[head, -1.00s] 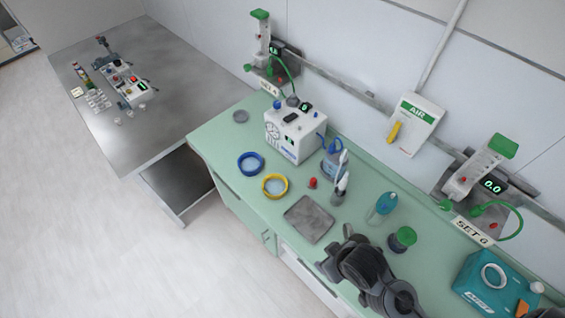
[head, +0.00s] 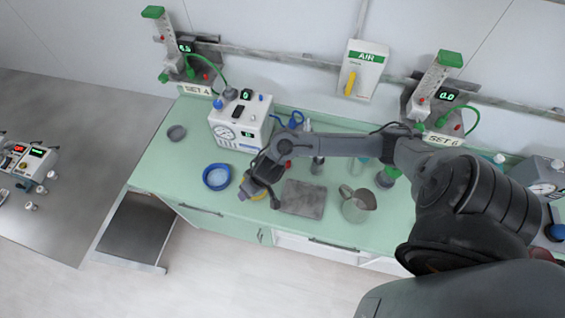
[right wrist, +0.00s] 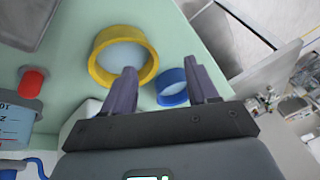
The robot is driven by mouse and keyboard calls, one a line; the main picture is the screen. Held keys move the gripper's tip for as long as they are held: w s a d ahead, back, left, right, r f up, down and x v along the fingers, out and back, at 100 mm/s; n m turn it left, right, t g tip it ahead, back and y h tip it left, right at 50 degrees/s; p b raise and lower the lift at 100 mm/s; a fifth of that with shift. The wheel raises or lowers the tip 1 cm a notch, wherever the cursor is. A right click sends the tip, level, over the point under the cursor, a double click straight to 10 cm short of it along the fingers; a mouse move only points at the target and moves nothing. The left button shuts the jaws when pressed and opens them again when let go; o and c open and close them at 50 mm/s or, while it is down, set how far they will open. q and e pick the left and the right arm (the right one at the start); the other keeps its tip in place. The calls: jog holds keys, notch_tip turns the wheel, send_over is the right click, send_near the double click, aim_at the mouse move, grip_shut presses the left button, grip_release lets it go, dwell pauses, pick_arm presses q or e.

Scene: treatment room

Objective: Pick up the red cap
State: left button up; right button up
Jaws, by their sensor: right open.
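The red cap (right wrist: 33,80) is a small, rounded red piece on the green counter, at the left of the right wrist view. My left gripper is not in view.
A yellow ring (right wrist: 98,70) and a blue ring (right wrist: 172,99) lie below the fingers. A labelled bottle (right wrist: 14,122) stands near the cap. A grey square pad (head: 303,199), a metal jug (head: 357,209) and a white gauge box (head: 239,126) share the counter (head: 165,175).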

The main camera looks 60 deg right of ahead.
jog(key=s+d+r+m+g, duration=0.1)
jog(key=d+m, duration=0.1)
jog(key=d, duration=0.4)
jog(key=s+d+m+g+h, duration=0.1)
jog(key=d+m, duration=0.2)
jog(key=d, duration=0.3)
jog(key=s+d+r+m+g, duration=0.1)
jog(key=d+m, duration=0.2)
jog(key=d, duration=0.3)
jog(key=shift+d+r+g+h+b, duration=0.3)
jog(key=shift+d+g+b, duration=0.05)
jog(key=shift+d+g, duration=0.05)
jog(key=shift+s+d+f+m, duration=0.1)
jog(key=shift+d+f+m, duration=0.1)
jog(key=shift+f+m, duration=0.15)
jog(key=shift+f+b, duration=0.5)
jog(key=shift+f, duration=4.3)
jog(key=shift+c, duration=0.3)
grip_shut()
